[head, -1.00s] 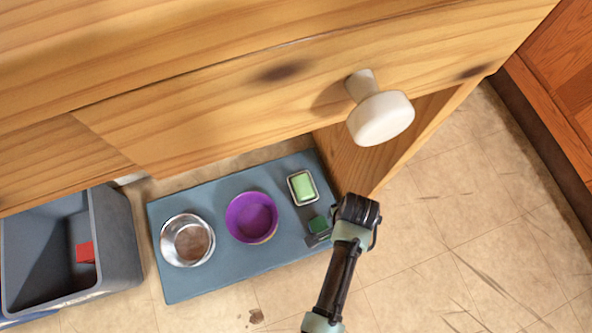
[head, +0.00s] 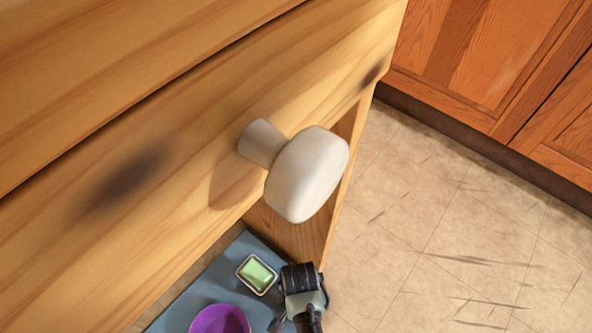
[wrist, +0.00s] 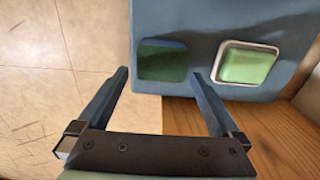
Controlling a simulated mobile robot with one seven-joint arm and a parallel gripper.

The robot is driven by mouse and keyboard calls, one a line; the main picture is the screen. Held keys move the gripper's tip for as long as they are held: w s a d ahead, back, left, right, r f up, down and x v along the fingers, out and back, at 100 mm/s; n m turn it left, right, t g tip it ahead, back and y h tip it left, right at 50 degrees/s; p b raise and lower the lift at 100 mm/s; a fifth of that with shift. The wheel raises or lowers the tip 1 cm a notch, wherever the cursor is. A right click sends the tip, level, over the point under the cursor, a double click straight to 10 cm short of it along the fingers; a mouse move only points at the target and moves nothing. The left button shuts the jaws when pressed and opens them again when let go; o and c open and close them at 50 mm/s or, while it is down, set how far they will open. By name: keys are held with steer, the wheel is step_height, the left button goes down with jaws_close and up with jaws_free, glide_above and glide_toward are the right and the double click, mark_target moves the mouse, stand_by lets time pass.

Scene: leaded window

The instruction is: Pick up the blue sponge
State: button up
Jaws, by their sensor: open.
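I see no clearly blue sponge. A dark green, sponge-like block (wrist: 163,62) lies on the blue-grey mat (wrist: 203,20) in the wrist view, close to its edge. A light green block (wrist: 246,66) sits in a pale-rimmed dish to its right; it also shows in the head view (head: 257,273). My gripper (wrist: 160,76) is open and empty, its fingertips apart just short of the dark green block, which lies ahead of the gap. In the head view my gripper (head: 277,322) is at the bottom edge, partly cut off, and the dark green block cannot be made out.
A purple bowl (head: 220,321) stands on the mat. A wooden cabinet with a large white knob (head: 307,175) overhangs the mat, its side panel (head: 300,232) close beside my arm. Tiled floor (head: 430,230) is free to the right, before reddish cabinets (head: 480,50).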

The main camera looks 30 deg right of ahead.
steer(key=f+b, duration=0.5)
steer(key=shift+a, duration=0.4)
steer(key=c, duration=1)
steer(key=shift+c, duration=0.2)
steer(key=shift+r, duration=0.15)
step_height(320, 180, up, 10)
steer(key=p, duration=0.8)
